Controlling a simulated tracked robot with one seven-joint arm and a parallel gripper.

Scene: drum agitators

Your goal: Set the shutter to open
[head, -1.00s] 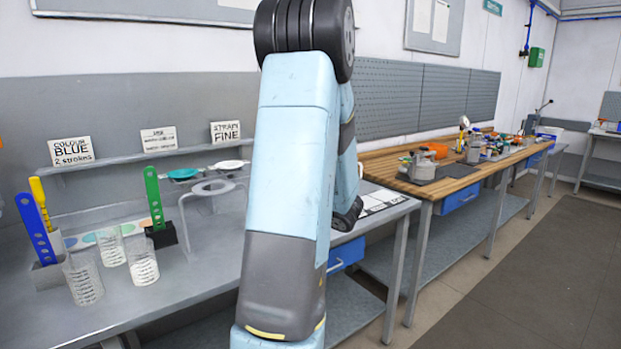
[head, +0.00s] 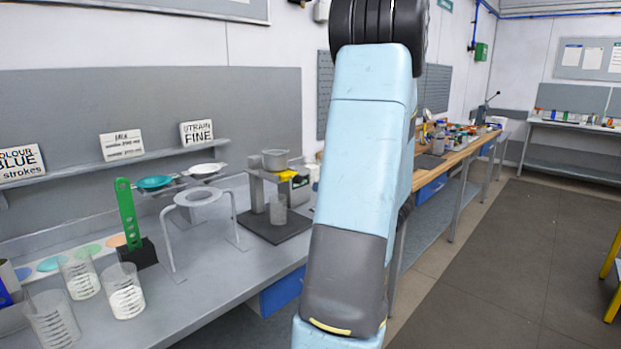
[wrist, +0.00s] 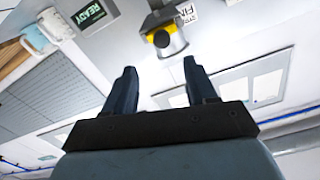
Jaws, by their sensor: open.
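A grey pot (head: 275,159) sits on a dark stand (head: 256,190) on the grey bench, just left of my arm in the head view. A yellow part (head: 287,175) shows under the pot at its right; it looks like the shutter, but its setting cannot be told. A clear beaker (head: 278,209) stands below it on the dark base. In the wrist view a yellow and black part (wrist: 160,39) shows beyond the fingertips. My gripper (wrist: 160,72) is open and empty, apart from that part. My arm hides the gripper in the head view.
A ring stand (head: 198,197), teal (head: 155,183) and white (head: 205,169) strainers, a green strip (head: 127,213) and clear beakers (head: 123,290) occupy the bench to the left. A wooden bench (head: 455,157) holds tools beyond my arm. Grey floor (head: 500,250) at right is open.

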